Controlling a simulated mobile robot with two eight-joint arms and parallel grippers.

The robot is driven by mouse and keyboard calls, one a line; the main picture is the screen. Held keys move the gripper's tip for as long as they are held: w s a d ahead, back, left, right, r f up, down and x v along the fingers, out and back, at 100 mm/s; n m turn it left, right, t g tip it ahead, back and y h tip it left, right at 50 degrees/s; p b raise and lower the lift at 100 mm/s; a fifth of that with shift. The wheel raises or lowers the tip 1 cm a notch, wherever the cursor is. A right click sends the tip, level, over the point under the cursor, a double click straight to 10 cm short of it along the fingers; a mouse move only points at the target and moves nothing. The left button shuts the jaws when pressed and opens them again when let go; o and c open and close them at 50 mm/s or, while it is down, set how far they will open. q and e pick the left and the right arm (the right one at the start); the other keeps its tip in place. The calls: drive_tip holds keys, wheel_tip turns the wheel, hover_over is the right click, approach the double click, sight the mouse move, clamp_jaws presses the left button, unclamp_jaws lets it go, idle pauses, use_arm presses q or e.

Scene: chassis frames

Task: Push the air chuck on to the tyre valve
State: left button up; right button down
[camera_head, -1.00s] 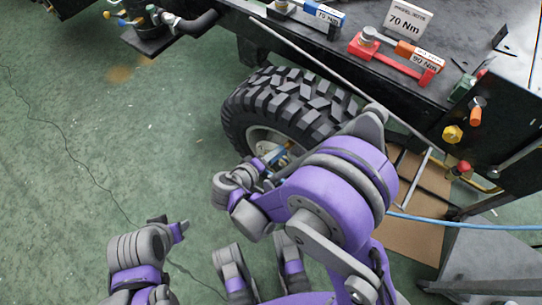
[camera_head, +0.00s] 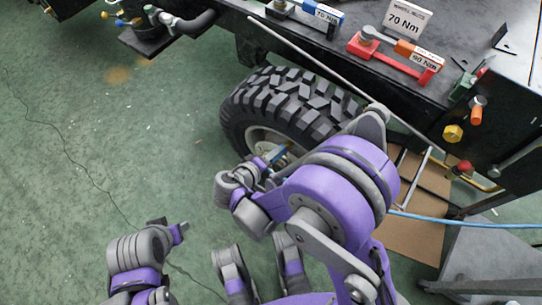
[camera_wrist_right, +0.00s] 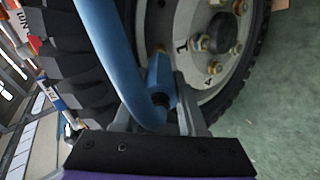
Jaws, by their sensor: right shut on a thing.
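The tyre (camera_head: 290,105) stands under the dark bench, and its pale wheel rim (camera_wrist_right: 205,85) fills the upper middle of the right wrist view. My right gripper (camera_wrist_right: 162,98) is shut on the blue air chuck (camera_wrist_right: 158,78), close in front of the rim. The chuck shows as a small blue piece (camera_head: 280,153) by the hub in the head view. I cannot make out the tyre valve clearly, nor whether the chuck touches it. My left gripper (camera_head: 170,227) is low over the floor, away from the wheel; its jaw opening is unclear.
A blue hose (camera_wrist_right: 108,45) loops close past the right gripper. Wheel nuts (camera_wrist_right: 203,43) stick out of the rim beside the chuck. The bench above carries a red holder (camera_head: 385,57) and a 70 Nm sign (camera_head: 407,19). The green floor (camera_head: 70,150) at left is mostly clear.

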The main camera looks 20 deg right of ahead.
drive_tip(key=shift+b+x, duration=0.6)
drive_tip(key=shift+x, duration=0.65)
drive_tip(key=shift+c, duration=1.9)
unclamp_jaws()
drive_tip(key=p+v, duration=0.3)
drive_tip(key=v, duration=0.8)
drive_tip(key=shift+d, duration=0.1)
